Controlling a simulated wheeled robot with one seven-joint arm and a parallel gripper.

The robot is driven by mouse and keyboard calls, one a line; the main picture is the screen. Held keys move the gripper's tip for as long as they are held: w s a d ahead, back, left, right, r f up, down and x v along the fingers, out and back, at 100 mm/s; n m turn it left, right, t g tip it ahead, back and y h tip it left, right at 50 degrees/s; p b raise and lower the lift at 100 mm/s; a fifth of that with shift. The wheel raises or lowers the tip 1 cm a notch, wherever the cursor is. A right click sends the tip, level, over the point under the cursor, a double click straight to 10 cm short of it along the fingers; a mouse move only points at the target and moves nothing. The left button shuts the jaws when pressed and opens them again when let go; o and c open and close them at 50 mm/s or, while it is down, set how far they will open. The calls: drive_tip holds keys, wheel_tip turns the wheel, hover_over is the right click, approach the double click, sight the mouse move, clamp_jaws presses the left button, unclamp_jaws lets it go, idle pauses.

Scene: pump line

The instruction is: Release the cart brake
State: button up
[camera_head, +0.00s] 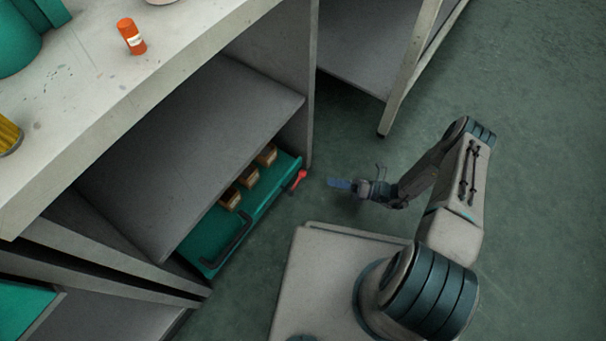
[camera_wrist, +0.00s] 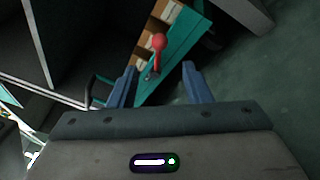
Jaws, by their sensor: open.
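The cart (camera_head: 225,232) is a low teal tray-like body under the grey workbench shelf, with a dark bar handle (camera_head: 236,248) on its near side. A red-knobbed brake lever (camera_head: 299,179) sits at its right front corner. In the wrist view the red lever (camera_wrist: 159,43) stands ahead, between the lines of the two blue fingers. My gripper (camera_head: 340,184) is open and empty, to the right of the lever and apart from it. In the wrist view my gripper (camera_wrist: 158,85) shows a clear gap between its fingers.
Several brown boxes (camera_head: 249,176) stand in the cart. The grey shelf (camera_head: 190,150) overhangs it, and a bench upright (camera_head: 309,110) rises close behind the lever. An orange bottle (camera_head: 131,37) stands on the bench top. The green floor (camera_head: 520,150) at right is clear.

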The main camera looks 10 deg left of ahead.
sight(302, 174)
drive_tip(key=a+b, duration=0.1)
drive_tip(key=a, duration=0.4)
drive_tip(key=a+b, duration=0.2)
drive_tip(key=a, duration=0.4)
drive_tip(key=shift+w+a, duration=0.2)
drive_tip(key=shift+a, duration=0.1)
drive_tip(key=shift+c, duration=0.3)
